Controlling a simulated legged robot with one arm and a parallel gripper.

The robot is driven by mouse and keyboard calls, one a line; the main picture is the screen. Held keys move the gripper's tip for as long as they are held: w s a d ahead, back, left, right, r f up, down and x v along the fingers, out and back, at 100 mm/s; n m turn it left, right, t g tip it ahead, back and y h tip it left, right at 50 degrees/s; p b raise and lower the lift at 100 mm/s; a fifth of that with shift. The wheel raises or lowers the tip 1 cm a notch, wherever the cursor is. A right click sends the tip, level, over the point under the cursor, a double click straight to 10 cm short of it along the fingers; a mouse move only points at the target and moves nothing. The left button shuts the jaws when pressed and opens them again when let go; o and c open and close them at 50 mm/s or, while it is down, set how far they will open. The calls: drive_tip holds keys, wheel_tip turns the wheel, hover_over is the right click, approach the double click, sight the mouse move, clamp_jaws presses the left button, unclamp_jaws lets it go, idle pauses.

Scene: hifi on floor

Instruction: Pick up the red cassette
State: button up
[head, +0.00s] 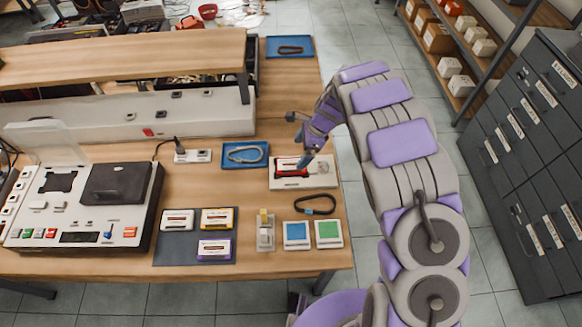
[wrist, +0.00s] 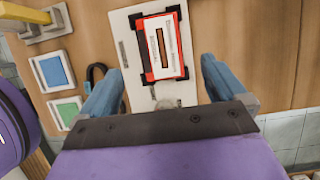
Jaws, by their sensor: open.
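The red cassette (wrist: 151,48) has a white label and lies on a white plate (wrist: 187,91) in the wrist view. In the head view the red cassette (head: 285,166) sits on the plate (head: 318,178) near the table's right edge, partly covered by my gripper. My gripper (wrist: 160,85) is open, its two blue fingers apart on either side of the plate's near part. The cassette lies ahead of the fingertips, between their lines, and nothing is held. In the head view my gripper (head: 303,160) is just above the cassette; the exact height is unclear.
Three cassettes lie on a dark mat (head: 170,250). A cassette deck (head: 80,205) stands at left. A blue tray (head: 245,155), a black band (head: 315,204), and blue and green squares (head: 297,233) lie nearby. A raised shelf (head: 130,57) spans the back. Drawers (head: 530,150) stand right.

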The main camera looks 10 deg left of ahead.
sight(292, 165)
drive_tip(key=shift+b+x, duration=0.8)
drive_tip(key=shift+x, duration=3.05)
drive_tip(key=shift+w+d+f, duration=0.1)
drive_tip(key=shift+d, duration=0.15)
drive_tip(key=c, duration=1.2)
drive_tip(key=shift+c, duration=0.2)
